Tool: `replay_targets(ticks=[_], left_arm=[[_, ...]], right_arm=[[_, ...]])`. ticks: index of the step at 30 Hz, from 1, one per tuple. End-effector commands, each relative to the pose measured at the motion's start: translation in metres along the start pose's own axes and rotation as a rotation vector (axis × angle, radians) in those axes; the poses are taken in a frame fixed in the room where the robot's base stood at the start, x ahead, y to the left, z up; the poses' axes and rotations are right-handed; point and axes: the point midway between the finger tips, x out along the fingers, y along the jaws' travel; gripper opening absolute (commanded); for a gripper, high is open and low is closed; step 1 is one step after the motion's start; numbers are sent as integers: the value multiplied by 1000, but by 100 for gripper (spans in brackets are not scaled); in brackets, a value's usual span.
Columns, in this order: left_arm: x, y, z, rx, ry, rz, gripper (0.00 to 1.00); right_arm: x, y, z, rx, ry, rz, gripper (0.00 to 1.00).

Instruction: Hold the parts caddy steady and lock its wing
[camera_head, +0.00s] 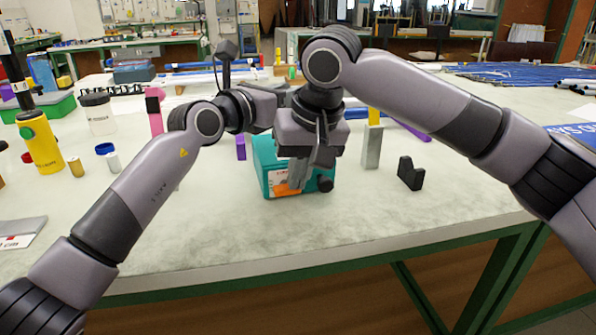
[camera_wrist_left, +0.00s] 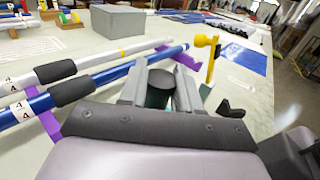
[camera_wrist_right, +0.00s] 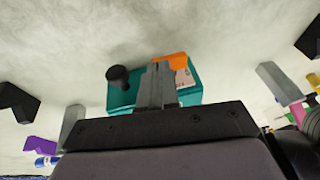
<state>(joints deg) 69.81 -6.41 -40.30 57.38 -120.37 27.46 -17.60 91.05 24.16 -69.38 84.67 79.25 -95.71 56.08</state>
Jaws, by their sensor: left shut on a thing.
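The parts caddy (camera_head: 265,160) is a teal box near the table's front, largely hidden behind my right gripper. It has an orange piece (camera_head: 287,189) on its front and a black round knob (camera_head: 325,184) at its front right. The right wrist view shows the caddy (camera_wrist_right: 122,98), orange piece (camera_wrist_right: 170,59) and knob (camera_wrist_right: 118,74). My right gripper (camera_wrist_right: 158,68) has its fingers together, over the orange piece; whether they touch it is unclear. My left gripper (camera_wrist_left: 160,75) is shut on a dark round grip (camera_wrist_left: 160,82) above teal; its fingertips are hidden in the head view.
A black bracket (camera_head: 411,173) and a grey upright block (camera_head: 372,147) stand right of the caddy. A yellow bottle (camera_head: 40,142) and small cups stand at the left. Blue and white rods (camera_wrist_left: 100,85) lie on purple supports behind. The table's front strip is clear.

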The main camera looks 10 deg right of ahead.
Motion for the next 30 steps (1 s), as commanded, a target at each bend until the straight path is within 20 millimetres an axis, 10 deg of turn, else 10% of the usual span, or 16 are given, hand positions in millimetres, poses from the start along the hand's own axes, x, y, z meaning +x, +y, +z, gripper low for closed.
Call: replay_targets(ticks=[30], left_arm=[[0,-1,2,-1,-4,-1,0]], right_arm=[[11,19,4,125,-2,-408,0]])
